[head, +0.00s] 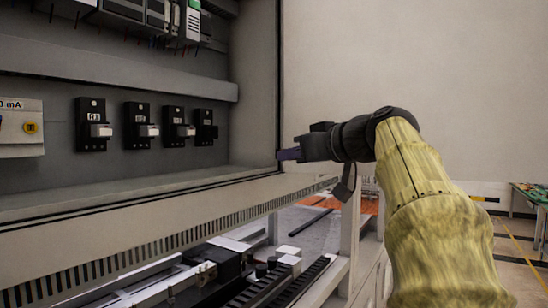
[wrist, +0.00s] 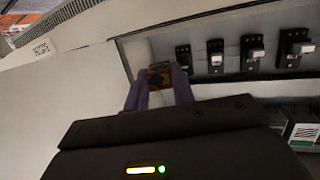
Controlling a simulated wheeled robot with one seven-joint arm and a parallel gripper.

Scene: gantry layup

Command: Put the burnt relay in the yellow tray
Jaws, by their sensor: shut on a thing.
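My gripper (wrist: 159,82) has purple fingers closed on a small brown block with scorched, dark patches, the burnt relay (wrist: 159,75). In the head view my gripper (head: 284,154) is at the cabinet's right edge, and the relay cannot be made out there. Several black sockets stand in a row on the cabinet's back panel. The rightmost socket (head: 206,126) shows no pale block; it is the leftmost one in the wrist view (wrist: 184,58). The others, such as the leftmost socket (head: 92,124), carry pale blocks. I cannot see the yellow tray in either view.
The cabinet's right side wall (head: 256,85) stands close to my gripper. Below is a slotted ledge (head: 150,236), with a frame holding black rails (head: 290,283) under it. A green-topped table (head: 530,192) stands far right. Open air lies right of the cabinet.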

